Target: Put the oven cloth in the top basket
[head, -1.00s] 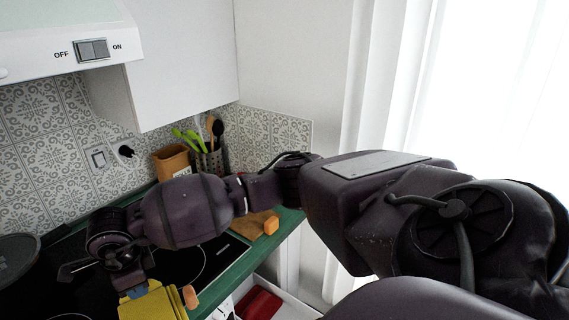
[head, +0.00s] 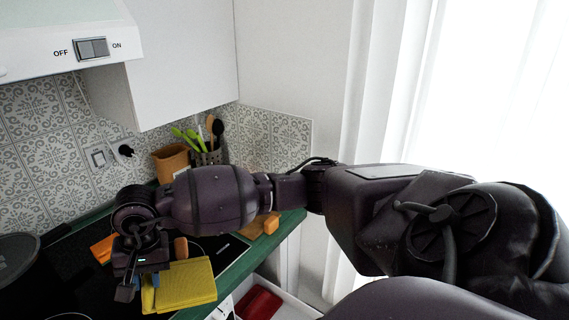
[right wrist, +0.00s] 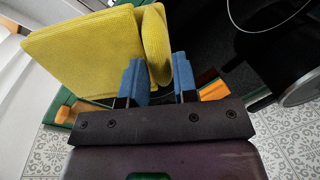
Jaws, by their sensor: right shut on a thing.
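The yellow oven cloth (head: 192,284) is folded and hangs from my right gripper (head: 150,280), over the hob and counter edge in the head view. In the right wrist view, the blue fingertips of my right gripper (right wrist: 158,82) are shut on a narrow fold of the cloth (right wrist: 88,52), whose broad part spreads to the left. No basket can be clearly made out; an open white drawer or basket (head: 290,300) with a red thing (head: 259,303) inside shows below the counter. My left gripper is not in view.
A black pot (head: 18,262) stands on the hob at left. An orange block (head: 270,224) lies on a wooden board on the green-edged counter. A utensil holder (head: 208,158) and a brown container (head: 171,163) stand at the back. White curtains (head: 470,90) hang at right.

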